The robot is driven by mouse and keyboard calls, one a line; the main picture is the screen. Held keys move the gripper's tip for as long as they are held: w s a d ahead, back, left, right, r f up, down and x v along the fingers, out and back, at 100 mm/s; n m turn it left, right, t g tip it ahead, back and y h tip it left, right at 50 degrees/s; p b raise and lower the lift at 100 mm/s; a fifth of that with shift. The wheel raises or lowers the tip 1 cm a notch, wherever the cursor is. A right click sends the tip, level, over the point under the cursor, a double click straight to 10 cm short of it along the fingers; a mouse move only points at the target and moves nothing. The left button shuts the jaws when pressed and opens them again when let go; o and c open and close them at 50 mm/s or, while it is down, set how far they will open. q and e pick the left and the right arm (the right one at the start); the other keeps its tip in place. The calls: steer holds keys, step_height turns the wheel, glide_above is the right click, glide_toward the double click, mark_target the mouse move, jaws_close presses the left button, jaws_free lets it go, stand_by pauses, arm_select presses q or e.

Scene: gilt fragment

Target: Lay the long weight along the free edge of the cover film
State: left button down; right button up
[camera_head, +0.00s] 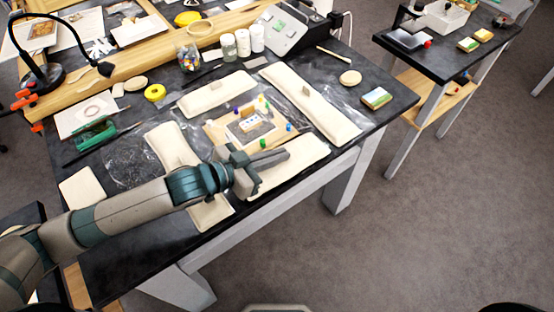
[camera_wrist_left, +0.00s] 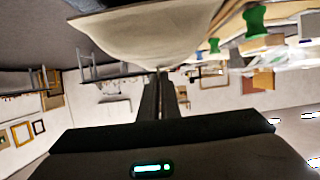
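A long cream weight (camera_head: 303,160) lies along the front of the black table, or just above it; I cannot tell which. My left gripper (camera_head: 284,156) is over its middle, with the fingers close together. In the left wrist view the fingers (camera_wrist_left: 162,76) meet the edge of the cream weight (camera_wrist_left: 145,30), which fills the top; the grip itself is hidden. The clear cover film (camera_head: 338,84) shows as shiny patches around a wooden board (camera_head: 218,132) bearing the gilt fragment (camera_head: 250,125). Its front edge is hidden by the weight and gripper. My right gripper is not in view.
Other cream weights lie at the back (camera_head: 217,93), right (camera_head: 310,105) and left (camera_head: 172,143) of the board. Coloured pins (camera_head: 263,143) stand around the fragment. Jars (camera_head: 228,46), a lamp and tools crowd the back. A small box (camera_head: 376,98) sits at right.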

arm_select(q)
steer(key=shift+f, duration=0.4)
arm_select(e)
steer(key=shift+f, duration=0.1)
